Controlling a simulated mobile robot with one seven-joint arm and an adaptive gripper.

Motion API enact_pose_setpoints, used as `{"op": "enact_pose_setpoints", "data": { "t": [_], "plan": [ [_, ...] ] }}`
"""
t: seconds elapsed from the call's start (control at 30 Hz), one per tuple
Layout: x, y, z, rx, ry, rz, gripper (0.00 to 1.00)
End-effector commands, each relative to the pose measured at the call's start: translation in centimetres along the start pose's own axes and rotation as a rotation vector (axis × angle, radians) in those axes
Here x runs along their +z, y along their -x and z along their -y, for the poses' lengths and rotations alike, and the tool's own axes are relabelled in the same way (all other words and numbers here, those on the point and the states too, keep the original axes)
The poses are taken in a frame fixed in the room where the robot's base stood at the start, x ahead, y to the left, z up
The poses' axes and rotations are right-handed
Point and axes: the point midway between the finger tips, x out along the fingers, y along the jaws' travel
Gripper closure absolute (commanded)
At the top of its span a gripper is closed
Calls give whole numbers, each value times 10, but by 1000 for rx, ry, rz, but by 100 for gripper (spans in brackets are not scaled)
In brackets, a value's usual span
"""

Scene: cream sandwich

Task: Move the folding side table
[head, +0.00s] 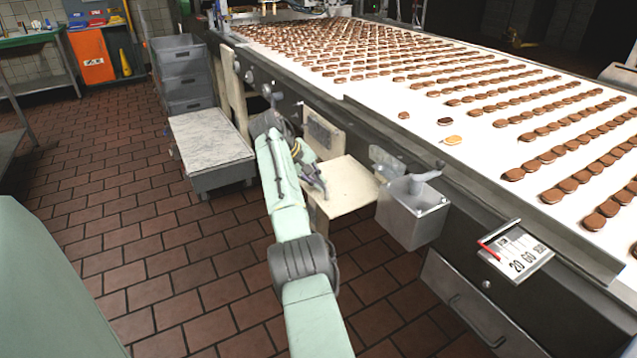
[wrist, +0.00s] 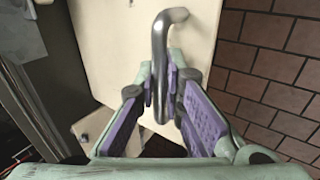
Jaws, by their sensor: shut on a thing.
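The folding side table is a cream board (head: 348,188) that stands out level from the side of the conveyor machine in the head view. In the wrist view its pale surface (wrist: 115,40) fills the upper middle. A bent metal handle (wrist: 160,60) rises from it and runs down between my fingers. My gripper (wrist: 163,95), with purple pads, is shut on this handle. In the head view my gripper (head: 318,182) is at the board's left edge, and my arm hides part of the board's left side.
The conveyor (head: 480,110) with rows of round brown biscuits runs along the right. A metal box (head: 412,218) hangs just right of the board. A low cart (head: 208,140) and stacked grey crates (head: 186,75) stand to the left. The tiled floor (head: 110,190) is open farther left.

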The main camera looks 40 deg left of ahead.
Motion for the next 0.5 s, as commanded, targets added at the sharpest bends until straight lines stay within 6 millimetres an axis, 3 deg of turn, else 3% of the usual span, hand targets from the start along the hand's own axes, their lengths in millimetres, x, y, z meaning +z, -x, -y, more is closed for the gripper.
{"op": "enact_pose_setpoints", "data": {
  "t": [0.5],
  "plan": [
    [0, 2, -8, -18, -7, 0, 100]
  ]
}}
